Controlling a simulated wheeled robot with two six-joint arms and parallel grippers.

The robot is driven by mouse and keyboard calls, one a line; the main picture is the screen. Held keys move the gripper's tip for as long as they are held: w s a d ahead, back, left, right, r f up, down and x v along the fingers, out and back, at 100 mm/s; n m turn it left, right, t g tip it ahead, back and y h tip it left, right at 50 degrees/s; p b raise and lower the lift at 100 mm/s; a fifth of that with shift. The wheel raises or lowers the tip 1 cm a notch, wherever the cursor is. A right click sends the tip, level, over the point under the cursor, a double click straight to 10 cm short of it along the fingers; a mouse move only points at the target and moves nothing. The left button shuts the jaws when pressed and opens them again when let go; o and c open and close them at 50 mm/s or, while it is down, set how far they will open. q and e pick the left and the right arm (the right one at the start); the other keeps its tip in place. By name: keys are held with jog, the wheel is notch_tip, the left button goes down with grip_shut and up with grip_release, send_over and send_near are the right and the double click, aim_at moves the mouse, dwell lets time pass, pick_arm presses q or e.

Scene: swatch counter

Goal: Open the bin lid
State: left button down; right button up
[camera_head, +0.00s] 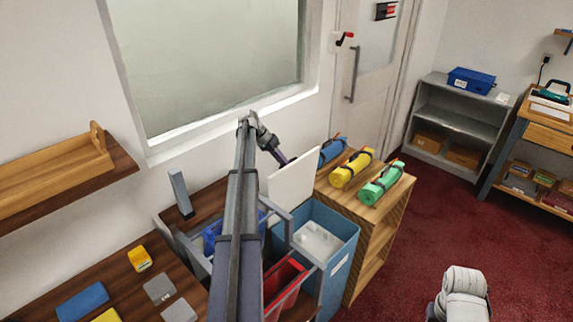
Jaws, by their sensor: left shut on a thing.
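The bin (343,272) is a blue open-topped box with a pale label on its front, standing at the centre beside a wooden shelf unit. Its white lid (293,182) stands raised and steeply tilted at the bin's back edge. Pale contents show inside the bin. My left arm reaches up from the bottom centre and bends over at the wrist. My left gripper (283,158) is shut at the lid's upper left edge; its fingertips are small and partly hidden. A pale part of my right arm shows at the lower right, with its gripper out of view.
Blue, yellow (352,168) and green (381,183) rolls lie on the wooden shelf unit (384,232). A red bin (285,283) sits left of the blue one. Swatches (83,301) lie on the dark counter. A window is behind; red floor (420,235) is clear at right.

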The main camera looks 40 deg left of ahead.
pick_arm(q)
jog(key=shift+f, duration=0.1)
jog(key=c, duration=1.3)
grip_release()
jog(key=o, duration=0.3)
jog(key=shift+w+a+f, duration=0.1)
jog(key=shift+w+f, duration=0.05)
jog(key=shift+o, duration=0.8)
jog(key=shift+r, duration=0.2)
jog(key=p+v, duration=0.6)
jog(key=v, duration=0.1)
jog(key=shift+a+r+p, duration=0.15)
jog(key=shift+r+p, duration=0.1)
jog(key=shift+p, duration=0.05)
